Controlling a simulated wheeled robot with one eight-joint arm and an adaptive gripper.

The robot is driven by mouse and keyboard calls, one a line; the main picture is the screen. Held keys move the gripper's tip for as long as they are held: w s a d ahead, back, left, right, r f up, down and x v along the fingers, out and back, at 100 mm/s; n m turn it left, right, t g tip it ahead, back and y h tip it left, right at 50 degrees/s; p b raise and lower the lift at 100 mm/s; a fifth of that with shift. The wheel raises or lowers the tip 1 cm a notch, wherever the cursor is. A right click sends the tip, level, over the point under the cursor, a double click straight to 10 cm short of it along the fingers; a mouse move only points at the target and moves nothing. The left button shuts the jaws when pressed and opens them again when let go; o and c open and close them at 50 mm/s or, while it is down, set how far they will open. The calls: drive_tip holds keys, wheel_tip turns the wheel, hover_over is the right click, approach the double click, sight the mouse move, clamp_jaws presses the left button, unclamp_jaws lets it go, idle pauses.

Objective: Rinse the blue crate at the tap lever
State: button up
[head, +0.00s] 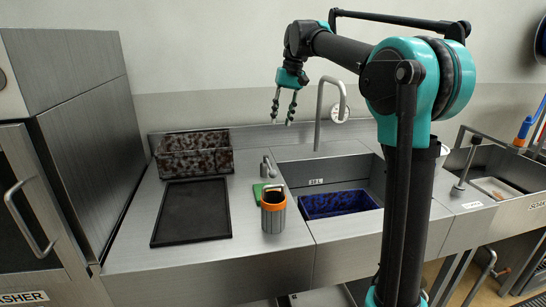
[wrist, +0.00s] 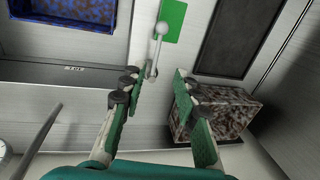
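The blue crate (head: 340,204) with dark mottling sits in the sink basin (head: 376,170). It shows in part at the upper left of the wrist view (wrist: 62,18). The tap lever (head: 267,166) stands on the counter at the sink's left rim. In the wrist view the lever (wrist: 158,45) has a round knob and lies between and beyond my fingertips. My gripper (head: 283,119) is open and empty, pointing down, above the back of the counter; its spread fingers also show in the wrist view (wrist: 156,79). The curved spout (head: 320,110) rises behind the sink.
An orange-rimmed grey container (head: 273,212) stands near the sink's left edge, by a green flat piece (head: 258,192). A black tray (head: 191,212) and a brown mottled crate (head: 195,153) are further left. A grey cabinet (head: 85,120) bounds the left; another sink (head: 498,188) is at right.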

approach(270, 166)
drive_tip(key=f, duration=0.2)
drive_tip(key=s+f, duration=0.1)
drive_tip(key=f, duration=0.2)
drive_tip(key=a+f, duration=0.1)
drive_tip(key=f, duration=0.1)
drive_tip(key=shift+s+f, duration=0.15)
drive_tip(key=shift+f, duration=0.2)
drive_tip(key=shift+c, duration=0.4)
clamp_jaws()
